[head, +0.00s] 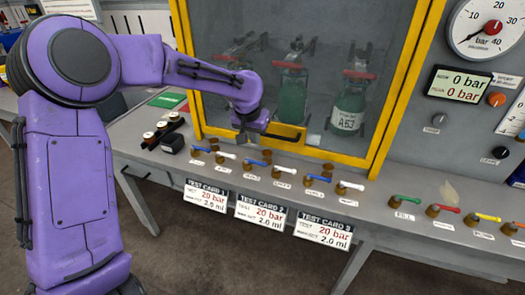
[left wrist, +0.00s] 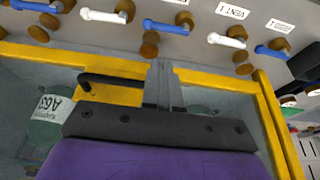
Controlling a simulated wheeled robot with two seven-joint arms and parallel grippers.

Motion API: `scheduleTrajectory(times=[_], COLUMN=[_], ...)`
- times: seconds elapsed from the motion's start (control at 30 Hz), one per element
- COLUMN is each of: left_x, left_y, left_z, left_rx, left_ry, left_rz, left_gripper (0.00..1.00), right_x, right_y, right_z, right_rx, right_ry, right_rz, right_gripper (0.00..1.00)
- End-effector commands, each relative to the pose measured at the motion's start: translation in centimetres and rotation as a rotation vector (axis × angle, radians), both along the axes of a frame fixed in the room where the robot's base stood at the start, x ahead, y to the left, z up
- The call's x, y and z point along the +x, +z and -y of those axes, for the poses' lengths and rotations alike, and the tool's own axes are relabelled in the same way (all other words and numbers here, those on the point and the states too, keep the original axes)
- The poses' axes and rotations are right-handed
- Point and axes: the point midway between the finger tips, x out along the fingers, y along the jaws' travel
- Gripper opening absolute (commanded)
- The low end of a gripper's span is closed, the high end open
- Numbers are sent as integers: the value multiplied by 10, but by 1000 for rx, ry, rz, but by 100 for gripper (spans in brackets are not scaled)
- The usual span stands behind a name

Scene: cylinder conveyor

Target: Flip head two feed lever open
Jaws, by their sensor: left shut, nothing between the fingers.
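The head two feed lever is the blue lever (head: 256,162) in the middle of the row on the grey bench front. It lies sideways across its brass fitting. It also shows in the left wrist view (left wrist: 166,27), just beyond my fingertips. My left gripper (head: 244,138) is shut and empty, with a visible gap between it and the lever. In the left wrist view its fingers (left wrist: 160,66) are together and point towards that lever. Whether the tips stand above the bench surface or touch it is hard to tell. My right gripper is not in view.
White vent levers stand on both sides, at left (head: 227,156) and right (head: 286,170). The yellow-framed guard (head: 285,131) with its handle is close to my gripper. Test cards (head: 262,213) hang below the levers.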

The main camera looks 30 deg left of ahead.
Motion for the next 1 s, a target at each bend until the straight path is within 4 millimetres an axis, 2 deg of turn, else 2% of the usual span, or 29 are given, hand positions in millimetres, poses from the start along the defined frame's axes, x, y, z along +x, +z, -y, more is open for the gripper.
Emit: scheduleTrajectory(times=[0.17, 0.27, 0.5, 0.7, 1.0], left_x=[1, 3, 18, 29, 33], left_y=[-2, -12, -57, -86, -95], left_z=[1, 0, -5, -8, -9], left_rx=[-1, -1, -1, -2, -1], left_ry=[-1, 0, 1, 2, 1], left_rz=[-1, -4, -5, -3, -1], left_gripper=[0, 0, 0, 0, 0], right_x=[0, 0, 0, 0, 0], right_y=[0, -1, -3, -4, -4], right_z=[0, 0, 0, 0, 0], right_rx=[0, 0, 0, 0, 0], right_ry=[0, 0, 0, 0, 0], right_rz=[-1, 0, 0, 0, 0], right_gripper=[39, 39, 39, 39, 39])
